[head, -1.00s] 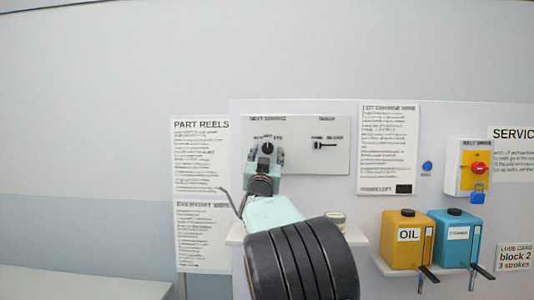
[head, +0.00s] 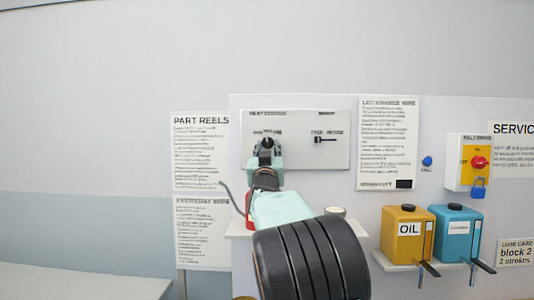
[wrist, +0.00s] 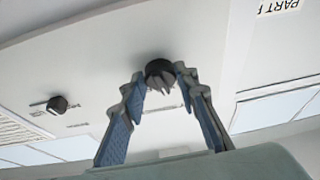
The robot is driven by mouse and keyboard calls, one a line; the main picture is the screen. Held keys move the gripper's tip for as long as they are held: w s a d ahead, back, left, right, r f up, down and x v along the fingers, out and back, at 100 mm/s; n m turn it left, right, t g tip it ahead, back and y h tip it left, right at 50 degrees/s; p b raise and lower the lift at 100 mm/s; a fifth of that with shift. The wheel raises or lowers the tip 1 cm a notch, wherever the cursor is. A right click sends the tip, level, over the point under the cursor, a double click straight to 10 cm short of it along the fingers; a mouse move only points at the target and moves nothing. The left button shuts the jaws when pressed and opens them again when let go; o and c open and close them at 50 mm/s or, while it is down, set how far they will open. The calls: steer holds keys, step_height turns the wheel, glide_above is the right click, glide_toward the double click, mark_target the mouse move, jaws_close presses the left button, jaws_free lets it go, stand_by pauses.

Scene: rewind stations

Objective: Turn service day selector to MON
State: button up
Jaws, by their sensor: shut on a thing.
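The service day selector is a small dark round knob (head: 267,143) under the "NEXT SERVICE" heading on the left of a pale wall panel (head: 300,163). Small day marks sit above it, too blurred to read surely. The ridged knob also shows in the wrist view (wrist: 160,73), between the tips of two blue-padded fingers. My gripper (head: 265,153) reaches up to it from below and is shut on it. Which mark the knob points at cannot be told.
A second dark control (head: 325,139) is on the same panel to the right. A shelf below holds a small pale cup (head: 335,211). Further right are a yellow oil can (head: 407,235), a blue can (head: 458,233), a blue button (head: 427,161) and a red switch (head: 479,162).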

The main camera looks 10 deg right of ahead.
steer(key=n+b, duration=0.1)
steer(key=n+y, duration=0.1)
steer(key=n, duration=0.1)
steer(key=n+y+b, duration=0.1)
steer(key=n, duration=0.1)
steer(key=shift+d+f+b, duration=0.1)
steer(key=shift+d+b, duration=0.2)
steer(key=shift+b, duration=0.05)
steer(key=n+y, duration=0.1)
steer(key=n, duration=0.2)
steer(key=shift+d+y, duration=0.1)
steer(key=shift+y, duration=0.3)
steer(key=shift+s+r+n+y, duration=0.1)
steer(key=shift+r+n+y, duration=0.15)
steer(key=shift+n+y, duration=0.6)
steer(key=shift+n+g+h, duration=0.25)
steer(key=shift+n+g, duration=0.05)
steer(key=shift+n, duration=0.15)
steer(key=o, duration=1.1)
steer(key=shift+o, duration=0.2)
steer(key=shift+s, duration=0.1)
steer(key=v, duration=1.1)
steer(key=shift+s+f, duration=0.2)
steer(key=shift+s, duration=0.2)
